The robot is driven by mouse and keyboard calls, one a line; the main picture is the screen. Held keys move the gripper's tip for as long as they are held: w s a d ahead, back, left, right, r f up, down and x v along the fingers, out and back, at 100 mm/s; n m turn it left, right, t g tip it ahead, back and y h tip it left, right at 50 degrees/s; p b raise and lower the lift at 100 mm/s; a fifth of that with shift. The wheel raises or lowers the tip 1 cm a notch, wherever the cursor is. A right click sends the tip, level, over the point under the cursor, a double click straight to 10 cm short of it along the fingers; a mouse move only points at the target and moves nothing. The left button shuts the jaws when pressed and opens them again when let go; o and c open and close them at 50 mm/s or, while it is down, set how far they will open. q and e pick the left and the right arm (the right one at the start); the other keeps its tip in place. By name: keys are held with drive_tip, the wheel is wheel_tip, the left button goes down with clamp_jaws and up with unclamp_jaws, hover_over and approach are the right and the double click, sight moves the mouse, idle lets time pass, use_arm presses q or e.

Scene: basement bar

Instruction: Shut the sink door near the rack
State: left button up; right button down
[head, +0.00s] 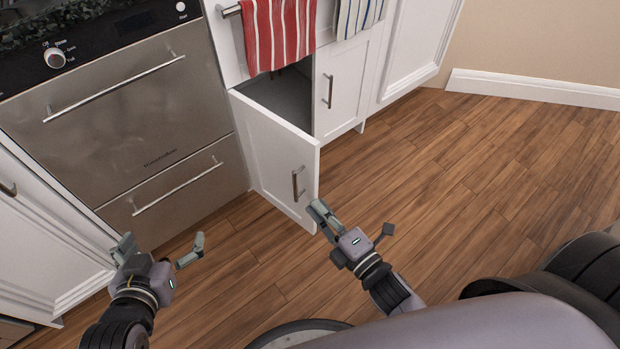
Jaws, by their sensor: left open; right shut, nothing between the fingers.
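The white sink door (272,157) stands open in the head view, swung out from its cabinet toward me. It has a dark vertical handle (297,183) near its free edge. The dark cabinet opening (284,97) shows above and behind the door. My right gripper (318,208) is shut and empty, with its fingertips close to the lower free edge of the door; I cannot tell whether they touch. My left gripper (160,247) is open and empty, low at the left in front of the steel appliance.
A red striped towel (279,33) and a blue striped towel (357,15) hang above the cabinet. A closed white door (345,85) is to the right. The steel appliance (130,110) with bar handles stands left. The wooden floor (470,180) is clear at the right.

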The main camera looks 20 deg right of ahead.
sight(312, 176)
use_arm(q)
drive_tip(key=w+d+r+t+h+b, duration=0.1)
drive_tip(key=w+d+r+t+b, duration=0.1)
drive_tip(key=r+t, duration=0.3)
drive_tip(key=shift+w+d+r+t+h, duration=0.25)
drive_tip(key=shift+w+r, duration=0.55)
drive_tip(key=shift+r, duration=1.15)
use_arm(e)
drive_tip(key=shift+w+d, duration=0.2)
drive_tip(key=shift+w, duration=1.35)
drive_tip(key=shift+w+d, duration=0.15)
drive_tip(key=shift+w, duration=1.4)
drive_tip(key=shift+w+d, duration=0.2)
drive_tip(key=shift+w, duration=1.35)
use_arm(q)
drive_tip(key=shift+a, duration=0.15)
use_arm(e)
drive_tip(key=shift+d, duration=0.1)
